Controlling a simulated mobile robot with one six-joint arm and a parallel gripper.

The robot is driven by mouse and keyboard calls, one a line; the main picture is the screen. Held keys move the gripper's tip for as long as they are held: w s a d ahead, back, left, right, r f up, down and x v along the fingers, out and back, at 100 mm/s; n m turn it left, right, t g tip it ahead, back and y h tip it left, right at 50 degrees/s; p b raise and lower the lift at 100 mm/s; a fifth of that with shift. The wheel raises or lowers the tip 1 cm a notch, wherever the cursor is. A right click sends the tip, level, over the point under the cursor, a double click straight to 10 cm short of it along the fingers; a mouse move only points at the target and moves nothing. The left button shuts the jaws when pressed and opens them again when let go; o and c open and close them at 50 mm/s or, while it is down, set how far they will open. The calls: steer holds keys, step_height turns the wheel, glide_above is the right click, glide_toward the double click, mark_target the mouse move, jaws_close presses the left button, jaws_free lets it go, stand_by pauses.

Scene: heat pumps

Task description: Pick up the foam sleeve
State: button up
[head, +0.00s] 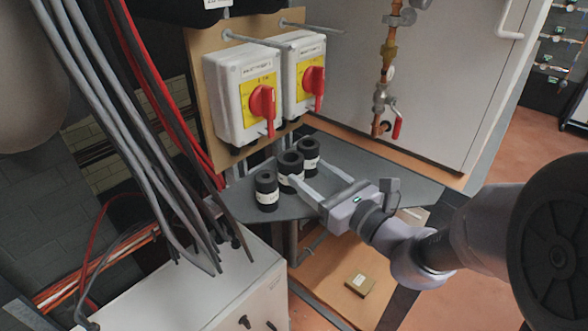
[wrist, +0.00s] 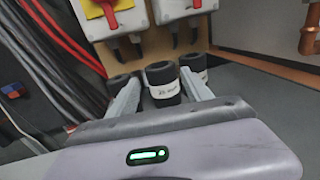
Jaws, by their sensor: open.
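Three short black foam sleeves with pale labels stand upright in a row on a grey shelf (head: 350,165). In the head view they are the left sleeve (head: 266,190), the middle sleeve (head: 290,164) and the right sleeve (head: 309,152). My gripper (head: 298,177) reaches in from the right, open, with its fingers at the middle sleeve. In the wrist view the middle sleeve (wrist: 162,82) stands between the two finger tips, its label facing me. The left sleeve (wrist: 120,83) and right sleeve (wrist: 195,66) are partly hidden behind the fingers.
Two switch boxes (head: 238,95) (head: 296,60) with red handles hang just above and behind the sleeves. Red and grey cables (head: 130,120) hang to the left. A copper pipe with a valve (head: 383,95) runs down at the right. The shelf right of the sleeves is clear.

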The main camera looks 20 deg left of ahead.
mark_target(299, 167)
steer(key=x, duration=0.4)
steer(key=shift+w+a+f, duration=0.2)
steer(key=shift+a+f, duration=0.05)
steer(key=shift+a, duration=0.1)
steer(key=shift+s+d, duration=0.1)
steer(key=c, duration=0.4)
steer(key=shift+r, duration=0.15)
